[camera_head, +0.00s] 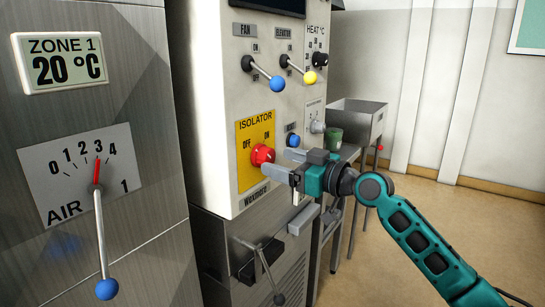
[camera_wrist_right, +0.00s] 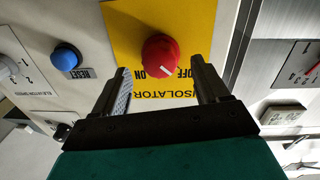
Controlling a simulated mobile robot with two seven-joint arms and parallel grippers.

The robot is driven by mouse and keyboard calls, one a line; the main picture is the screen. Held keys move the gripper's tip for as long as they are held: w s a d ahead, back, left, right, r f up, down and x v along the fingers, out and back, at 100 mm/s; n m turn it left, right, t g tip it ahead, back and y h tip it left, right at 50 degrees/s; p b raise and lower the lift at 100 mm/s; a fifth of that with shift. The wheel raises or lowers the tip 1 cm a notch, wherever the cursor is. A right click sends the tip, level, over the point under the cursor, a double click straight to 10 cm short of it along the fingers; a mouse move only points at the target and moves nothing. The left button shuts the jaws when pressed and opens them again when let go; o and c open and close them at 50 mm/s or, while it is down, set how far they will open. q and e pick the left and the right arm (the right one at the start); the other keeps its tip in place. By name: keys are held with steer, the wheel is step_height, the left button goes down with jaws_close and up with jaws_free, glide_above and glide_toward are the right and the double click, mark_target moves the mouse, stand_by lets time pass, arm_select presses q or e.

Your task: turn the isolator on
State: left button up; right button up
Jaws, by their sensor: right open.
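The isolator is a red round knob (camera_head: 262,155) on a yellow plate (camera_head: 246,178) marked OFF on the left and ON on the right. My right gripper (camera_head: 272,164) is open at the panel, its fingers pointing at the knob. In the right wrist view the knob (camera_wrist_right: 160,58) shows between and just beyond the two fingertips (camera_wrist_right: 159,76). A white mark on the knob points toward the gap between the OFF and ON words, which appear upside down there. Whether the fingers touch the knob I cannot tell. My left gripper is not in view.
A blue reset button (camera_head: 293,140) sits right of the yellow plate; it also shows in the right wrist view (camera_wrist_right: 65,57). Above are fan (camera_head: 277,83) and elevator (camera_head: 309,77) levers. A cabinet with an air lever (camera_head: 107,289) stands left. Open floor (camera_head: 430,215) lies right.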

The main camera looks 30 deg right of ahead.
mark_target(271, 158)
steer(key=shift+x, duration=1.65)
steer(key=c, duration=1.1)
